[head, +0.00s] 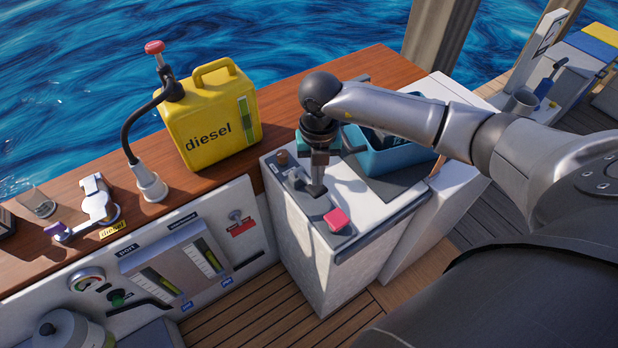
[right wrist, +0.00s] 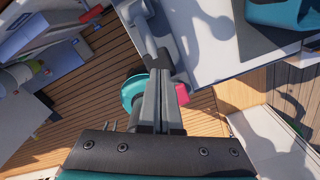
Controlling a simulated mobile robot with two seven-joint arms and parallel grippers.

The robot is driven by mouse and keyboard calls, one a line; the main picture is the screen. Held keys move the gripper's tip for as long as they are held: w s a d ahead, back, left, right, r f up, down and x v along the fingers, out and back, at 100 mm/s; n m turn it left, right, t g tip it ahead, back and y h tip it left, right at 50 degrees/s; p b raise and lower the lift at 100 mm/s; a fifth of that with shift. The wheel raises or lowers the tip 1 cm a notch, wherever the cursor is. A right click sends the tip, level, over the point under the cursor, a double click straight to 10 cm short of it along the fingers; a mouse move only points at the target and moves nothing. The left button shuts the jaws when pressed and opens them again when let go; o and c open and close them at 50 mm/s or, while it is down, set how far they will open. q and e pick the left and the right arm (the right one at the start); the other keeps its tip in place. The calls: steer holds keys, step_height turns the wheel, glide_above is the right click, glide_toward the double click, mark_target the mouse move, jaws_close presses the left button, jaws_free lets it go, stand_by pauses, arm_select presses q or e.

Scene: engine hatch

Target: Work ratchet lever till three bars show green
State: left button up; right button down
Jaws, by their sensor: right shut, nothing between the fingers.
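A pink-red grip (head: 337,219) lies at the front end of a dark plate on top of the white cabinet (head: 335,275). It looks like the end of the ratchet lever, whose shaft is mostly hidden by my gripper. My right gripper (head: 317,188) points down just behind the grip, shut and empty. In the right wrist view my shut fingers (right wrist: 160,75) lie beside the pink grip (right wrist: 182,93); whether they touch the lever I cannot tell. No row of three bars is clearly visible. The left gripper is out of view.
A yellow diesel can (head: 212,118) and a black hose with a pink knob (head: 154,47) stand on the wooden counter (head: 285,92). A blue-teal bin (head: 392,152) sits beside my right forearm. The front panel holds two yellow-green gauges (head: 160,283) and a red-tagged switch (head: 241,226).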

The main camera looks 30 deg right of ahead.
mark_target(317, 188)
steer(key=shift+f, duration=0.15)
stand_by(0.3)
steer(key=shift+f+b, duration=1.9)
steer(key=shift+f, duration=0.5)
steer(key=shift+r, duration=0.15)
step_height(317, 188, up, 5)
steer(key=p, duration=0.4)
steer(key=shift+p, duration=0.3)
